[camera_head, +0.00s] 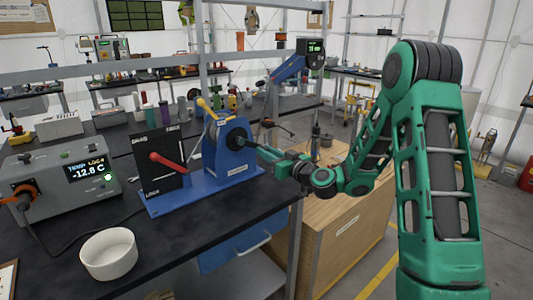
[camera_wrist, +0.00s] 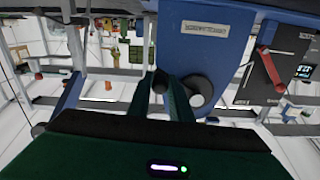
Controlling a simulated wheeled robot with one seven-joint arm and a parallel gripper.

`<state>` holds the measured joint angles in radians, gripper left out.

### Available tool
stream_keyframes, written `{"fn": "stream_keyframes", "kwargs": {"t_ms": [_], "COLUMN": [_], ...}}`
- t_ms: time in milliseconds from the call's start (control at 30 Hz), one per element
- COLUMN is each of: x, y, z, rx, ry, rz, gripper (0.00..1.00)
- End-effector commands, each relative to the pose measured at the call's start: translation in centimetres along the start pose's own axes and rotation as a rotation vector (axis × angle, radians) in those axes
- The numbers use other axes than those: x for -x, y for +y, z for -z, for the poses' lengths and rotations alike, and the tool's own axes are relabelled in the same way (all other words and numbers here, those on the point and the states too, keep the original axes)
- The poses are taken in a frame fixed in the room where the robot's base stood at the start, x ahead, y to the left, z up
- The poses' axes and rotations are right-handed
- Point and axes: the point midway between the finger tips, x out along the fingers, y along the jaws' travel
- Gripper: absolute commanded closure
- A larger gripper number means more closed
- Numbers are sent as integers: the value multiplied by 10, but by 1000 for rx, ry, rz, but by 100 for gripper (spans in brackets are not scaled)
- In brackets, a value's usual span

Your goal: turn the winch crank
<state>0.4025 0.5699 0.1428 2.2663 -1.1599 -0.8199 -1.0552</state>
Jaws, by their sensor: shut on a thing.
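The winch (camera_head: 232,165) is a blue frame with a drum and a round black hub, on a blue base at the table's right edge. In the wrist view its blue side plate (camera_wrist: 205,60) fills the upper middle, with a pale round hub beside the fingers. My gripper (camera_head: 264,150) reaches in from the right at the hub side. In the wrist view my gripper (camera_wrist: 160,92) has its two green fingers around a dark round grip (camera_wrist: 160,79), which looks like the crank handle. The rest of the crank is mostly hidden by my fingers.
A black panel with a red lever (camera_head: 167,160) stands left of the drum. A grey temperature box (camera_head: 60,180) and a white bowl (camera_head: 108,254) are on the dark table (camera_head: 205,235). A wooden cabinet (camera_head: 345,230) stands below my arm. Bottles and tools stand behind.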

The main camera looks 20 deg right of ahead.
Motion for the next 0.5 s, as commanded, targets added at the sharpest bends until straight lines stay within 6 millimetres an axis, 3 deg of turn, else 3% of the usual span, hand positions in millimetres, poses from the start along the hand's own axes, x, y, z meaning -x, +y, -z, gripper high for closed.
{"fn": "stream_keyframes", "kwargs": {"t_ms": [233, 500], "x": [0, 0], "y": [-12, -16], "z": [-20, -24], "rx": [-270, -350], "ry": [-1, 0], "rz": [-3, -3], "gripper": [100, 100]}}
